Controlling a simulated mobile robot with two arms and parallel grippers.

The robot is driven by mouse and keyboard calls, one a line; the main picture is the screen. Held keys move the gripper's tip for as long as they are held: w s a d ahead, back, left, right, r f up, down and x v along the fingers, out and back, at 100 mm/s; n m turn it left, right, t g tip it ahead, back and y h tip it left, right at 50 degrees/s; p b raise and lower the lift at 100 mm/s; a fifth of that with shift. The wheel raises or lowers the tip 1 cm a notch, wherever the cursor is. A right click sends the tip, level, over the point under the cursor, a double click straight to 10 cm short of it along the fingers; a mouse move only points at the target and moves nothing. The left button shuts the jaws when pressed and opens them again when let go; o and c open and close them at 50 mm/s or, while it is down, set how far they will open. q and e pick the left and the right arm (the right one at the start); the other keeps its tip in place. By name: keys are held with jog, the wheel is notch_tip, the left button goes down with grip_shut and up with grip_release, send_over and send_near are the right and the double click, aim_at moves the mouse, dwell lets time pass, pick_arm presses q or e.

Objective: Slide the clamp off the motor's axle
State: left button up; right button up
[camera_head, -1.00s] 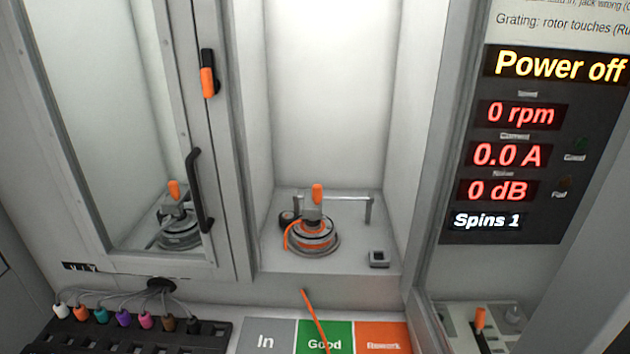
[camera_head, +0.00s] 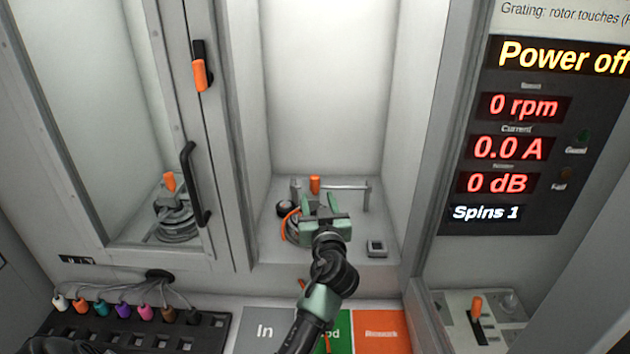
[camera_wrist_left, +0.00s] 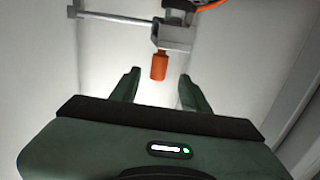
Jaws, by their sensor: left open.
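The clamp's orange handle (camera_head: 315,185) stands up above the motor inside the white chamber. In the left wrist view the orange handle (camera_wrist_left: 159,66) hangs from the clamp's grey block (camera_wrist_left: 172,38), in the gap between my fingers. My left gripper (camera_head: 326,215) is open in front of the clamp and motor. In the wrist view my left gripper (camera_wrist_left: 159,74) has its fingers apart on either side of the handle, with no clear contact. The motor (camera_head: 291,228) is mostly hidden behind my gripper; the axle is hidden. My right gripper is not in view.
A grey bar (camera_head: 352,187) stands behind the motor. An orange cable (camera_head: 284,222) curves at its left. A small square socket (camera_head: 377,248) sits to the right. The display (camera_head: 520,150) reads power off, 0 rpm.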

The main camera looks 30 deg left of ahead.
aim_at(315, 184)
pick_arm(q)
jog(key=x, duration=0.2)
jog(key=p+x, duration=0.1)
jog(key=x, duration=0.1)
jog(key=r+p+x, duration=0.1)
jog(key=x, duration=0.2)
jog(key=shift+w+a, duration=0.3)
jog(key=shift+w, duration=0.05)
grip_shut()
jog(key=shift+f, duration=0.1)
dwell(1.0)
